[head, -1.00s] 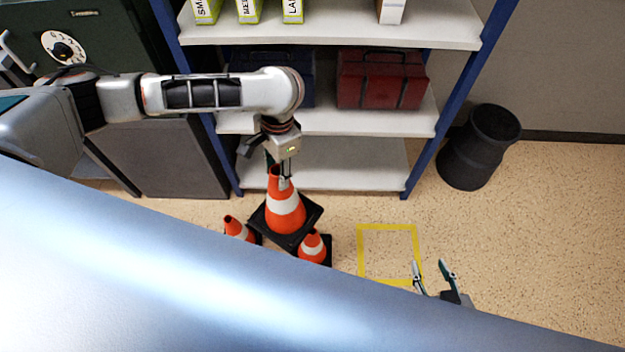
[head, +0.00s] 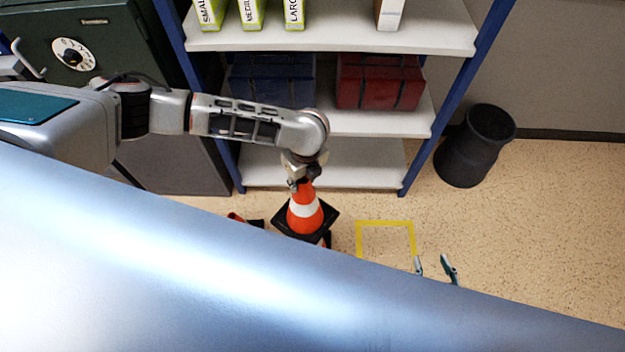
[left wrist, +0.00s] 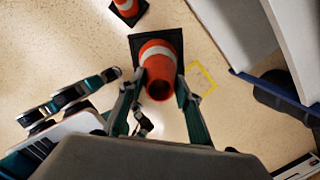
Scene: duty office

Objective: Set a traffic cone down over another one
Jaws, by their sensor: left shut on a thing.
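My left gripper (head: 303,184) is shut on the top of an orange and white traffic cone (head: 305,218) with a black square base, held roughly upright. In the left wrist view the held cone (left wrist: 158,52) shows its open top between my fingers (left wrist: 157,92). My right gripper (head: 434,268) is open and empty.
A yellow square outline (head: 386,223) on the floor is empty where visible. A blue-posted shelf (head: 365,178) stands close behind the held cone. A black bin (head: 477,146) is at the right, a green safe (head: 85,50) at the left. Floor on the right is clear.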

